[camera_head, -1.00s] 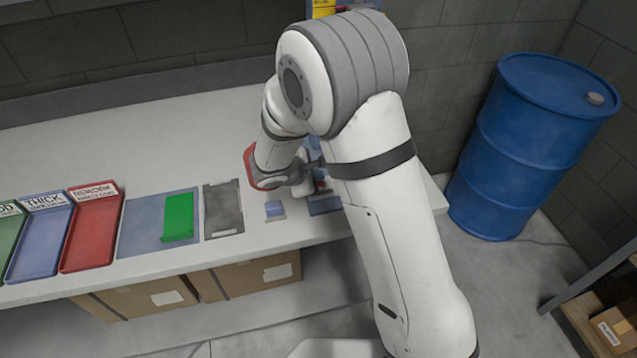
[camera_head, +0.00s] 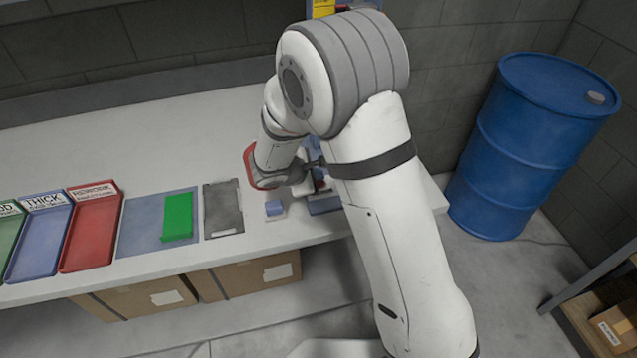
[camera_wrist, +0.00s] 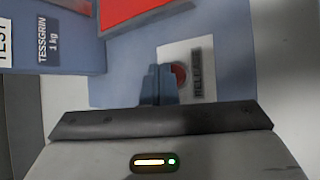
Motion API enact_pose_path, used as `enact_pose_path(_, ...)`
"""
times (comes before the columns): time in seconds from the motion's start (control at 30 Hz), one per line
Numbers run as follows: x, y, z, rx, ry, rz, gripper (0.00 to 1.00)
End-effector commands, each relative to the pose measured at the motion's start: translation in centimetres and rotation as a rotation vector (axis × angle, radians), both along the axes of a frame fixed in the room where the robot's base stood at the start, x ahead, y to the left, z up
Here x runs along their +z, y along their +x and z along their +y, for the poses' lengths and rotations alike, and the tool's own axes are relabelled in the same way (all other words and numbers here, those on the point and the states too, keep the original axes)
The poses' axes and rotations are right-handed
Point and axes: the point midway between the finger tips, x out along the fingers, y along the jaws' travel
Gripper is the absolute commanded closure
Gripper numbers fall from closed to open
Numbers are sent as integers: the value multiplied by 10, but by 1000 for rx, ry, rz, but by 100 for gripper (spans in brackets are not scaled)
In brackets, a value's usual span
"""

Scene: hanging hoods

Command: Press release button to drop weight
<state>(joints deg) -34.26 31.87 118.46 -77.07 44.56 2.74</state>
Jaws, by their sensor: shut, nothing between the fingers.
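In the wrist view, a round red button (camera_wrist: 179,75) sits on a white plate (camera_wrist: 204,55) with a dark label reading RELEASE. My gripper (camera_wrist: 160,72) is shut and empty; its fingertips are just left of the button and overlap its edge in the picture. I cannot tell whether they touch it. A blue part with the label TESSGRIN 1 kg (camera_wrist: 48,42) and a red surface (camera_wrist: 130,10) lie above. In the head view, the blue test device (camera_head: 325,206) is mostly hidden behind my arm. The weight cannot be made out with certainty.
A small blue block (camera_head: 275,208) lies left of the device. A dark grey plate (camera_head: 223,208), a green block (camera_head: 178,216) on a blue mat (camera_head: 140,235), and labelled trays, including a red one (camera_head: 88,240), extend left. A blue barrel (camera_head: 530,145) stands right of the bench.

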Motion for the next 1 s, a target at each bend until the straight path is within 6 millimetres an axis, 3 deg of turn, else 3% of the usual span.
enact_pose_path(1.0,-11,1,0,0,0,0,100)
